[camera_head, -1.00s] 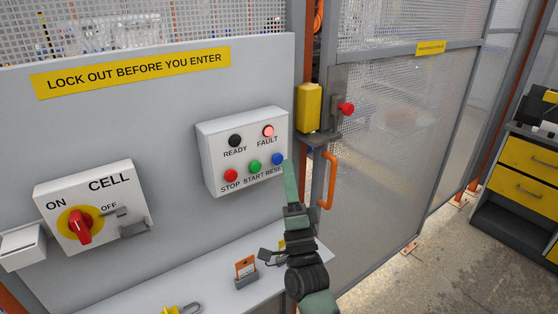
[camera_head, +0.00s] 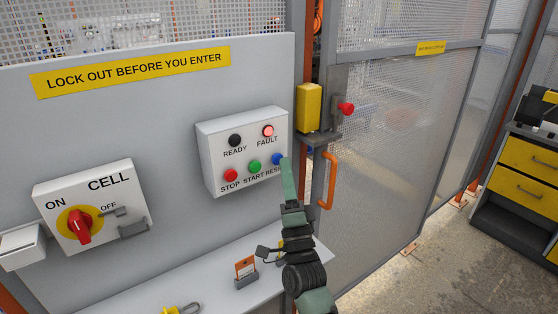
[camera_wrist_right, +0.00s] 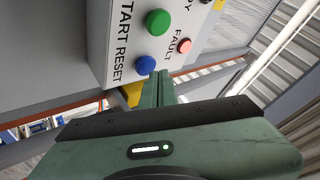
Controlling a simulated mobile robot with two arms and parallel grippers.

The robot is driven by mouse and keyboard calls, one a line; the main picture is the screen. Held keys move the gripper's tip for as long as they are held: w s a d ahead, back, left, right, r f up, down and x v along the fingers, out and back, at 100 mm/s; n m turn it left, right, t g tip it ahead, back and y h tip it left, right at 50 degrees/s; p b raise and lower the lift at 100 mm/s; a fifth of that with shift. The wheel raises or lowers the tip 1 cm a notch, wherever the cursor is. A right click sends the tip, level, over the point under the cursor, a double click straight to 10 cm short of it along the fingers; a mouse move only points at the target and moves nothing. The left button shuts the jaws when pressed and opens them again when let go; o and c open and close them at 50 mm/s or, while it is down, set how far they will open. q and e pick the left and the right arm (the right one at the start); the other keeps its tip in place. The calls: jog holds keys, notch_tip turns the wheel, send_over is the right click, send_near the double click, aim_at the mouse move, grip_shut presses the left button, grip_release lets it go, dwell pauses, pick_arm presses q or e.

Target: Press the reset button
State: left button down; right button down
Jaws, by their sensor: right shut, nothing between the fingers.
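The blue reset button (camera_head: 277,159) is at the lower right of the control box (camera_head: 213,163), under the lit red FAULT lamp (camera_head: 268,131). My right gripper (camera_head: 285,160) is shut and empty, its green fingertips at the right side of the blue button and partly covering the RESET label. In the right wrist view the blue button (camera_wrist_right: 145,65) is right at the fingertips (camera_wrist_right: 160,74), which overlap its lower right edge. I cannot tell whether they touch it. My left gripper is not in view.
The green START button (camera_head: 254,167) and red STOP button (camera_head: 231,175) sit left of the blue one. The READY lamp (camera_head: 235,140) is dark. A CELL switch box (camera_head: 95,206) is at left. A shelf (camera_head: 215,285) with small items lies below. A yellow box (camera_head: 310,107) and orange handle (camera_head: 329,182) are at right.

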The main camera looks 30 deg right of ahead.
jog(key=shift+w+h, duration=0.3)
jog(key=shift+w, duration=0.15)
dwell(0.3)
jog(key=shift+s, duration=0.9)
jog(key=s, duration=0.2)
jog(key=s+p, duration=0.1)
jog(key=s, duration=0.2)
jog(key=shift+d, duration=0.2)
dwell(0.9)
